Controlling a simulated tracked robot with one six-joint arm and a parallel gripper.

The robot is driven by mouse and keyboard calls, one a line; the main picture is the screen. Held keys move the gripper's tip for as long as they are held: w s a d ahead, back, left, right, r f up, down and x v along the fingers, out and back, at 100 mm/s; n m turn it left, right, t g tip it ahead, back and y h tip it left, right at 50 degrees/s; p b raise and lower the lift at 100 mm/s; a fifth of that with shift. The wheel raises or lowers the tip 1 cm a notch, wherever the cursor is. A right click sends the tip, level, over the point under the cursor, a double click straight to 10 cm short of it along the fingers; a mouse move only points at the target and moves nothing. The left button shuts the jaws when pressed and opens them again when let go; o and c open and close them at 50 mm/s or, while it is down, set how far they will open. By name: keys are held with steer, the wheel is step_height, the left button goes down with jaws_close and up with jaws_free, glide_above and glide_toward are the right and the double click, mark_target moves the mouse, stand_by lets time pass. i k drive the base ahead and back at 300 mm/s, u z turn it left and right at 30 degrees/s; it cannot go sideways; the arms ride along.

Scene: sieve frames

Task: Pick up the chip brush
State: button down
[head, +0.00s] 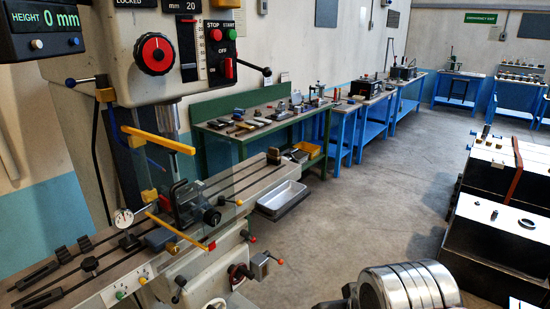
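I cannot pick out the chip brush for certain in the head view. Several small tools and parts lie on the green workbench (222,134) along the wall, but they are too small to tell apart. The milling machine's table (246,178) in the left foreground carries a vise (190,203), a dial gauge (123,218) and dark clamps (72,250). My gripper does not show in this view, so its place relative to the brush cannot be told.
The milling machine's head (160,50) overhangs its table, with clear guard panels around the vise. Blue benches (372,108) line the wall. Dark cabinets (490,245) stand at right. The middle floor (370,200) is clear.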

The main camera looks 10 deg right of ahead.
mark_target(273, 157)
steer(key=z, duration=0.75)
steer(key=i, duration=2.4)
steer(key=u, duration=0.1)
